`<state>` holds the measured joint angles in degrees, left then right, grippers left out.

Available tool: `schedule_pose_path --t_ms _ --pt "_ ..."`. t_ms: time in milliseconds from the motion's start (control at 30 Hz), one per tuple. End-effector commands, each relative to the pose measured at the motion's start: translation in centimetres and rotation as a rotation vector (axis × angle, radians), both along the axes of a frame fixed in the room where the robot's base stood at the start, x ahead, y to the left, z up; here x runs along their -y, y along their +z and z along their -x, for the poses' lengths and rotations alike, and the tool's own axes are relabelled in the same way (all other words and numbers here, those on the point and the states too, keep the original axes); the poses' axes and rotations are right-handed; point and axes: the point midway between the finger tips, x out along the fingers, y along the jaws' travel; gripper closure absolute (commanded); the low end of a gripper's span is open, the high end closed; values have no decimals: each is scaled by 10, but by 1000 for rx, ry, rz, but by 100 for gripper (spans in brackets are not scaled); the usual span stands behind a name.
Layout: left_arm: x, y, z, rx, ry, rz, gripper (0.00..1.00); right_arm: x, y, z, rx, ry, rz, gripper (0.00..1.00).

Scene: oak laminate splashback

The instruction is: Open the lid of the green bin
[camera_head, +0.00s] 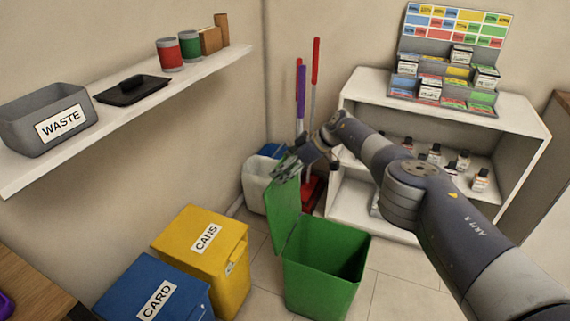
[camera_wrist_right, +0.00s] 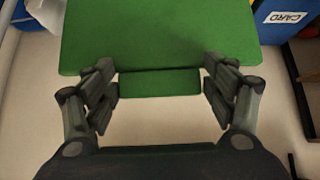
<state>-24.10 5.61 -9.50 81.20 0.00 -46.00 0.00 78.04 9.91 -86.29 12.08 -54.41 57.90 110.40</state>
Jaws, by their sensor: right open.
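The green bin (camera_head: 318,268) stands on the floor with its inside showing. Its green lid (camera_head: 283,213) stands up, raised from the left side of the bin. My right gripper (camera_head: 284,169) is at the top edge of the lid. In the right wrist view the lid (camera_wrist_right: 160,35) fills the upper middle, and its green tab (camera_wrist_right: 160,83) lies between the open fingers of my right gripper (camera_wrist_right: 160,88). Gaps show on both sides of the tab. My left gripper is not in view.
A yellow CANS bin (camera_head: 203,258) and a blue CARD bin (camera_head: 150,290) stand left of the green bin. A white shelf unit (camera_head: 440,110) is behind my right arm. White and blue containers (camera_head: 257,187) and red-handled tools (camera_head: 315,75) stand in the corner.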

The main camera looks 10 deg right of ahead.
Motion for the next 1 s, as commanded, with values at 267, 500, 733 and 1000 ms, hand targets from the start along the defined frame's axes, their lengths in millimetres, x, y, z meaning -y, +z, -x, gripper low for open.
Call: schedule_pose_path --t_ms 267,500,733,1000 --pt "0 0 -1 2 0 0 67 0 -3 1 -4 -4 -3 5" --pt "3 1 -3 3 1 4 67 1 -1 0 0 -5 -5 5" --pt "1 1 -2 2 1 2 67 7 7 1 1 -4 -6 5" --pt "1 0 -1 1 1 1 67 17 20 9 1 -5 -4 5"
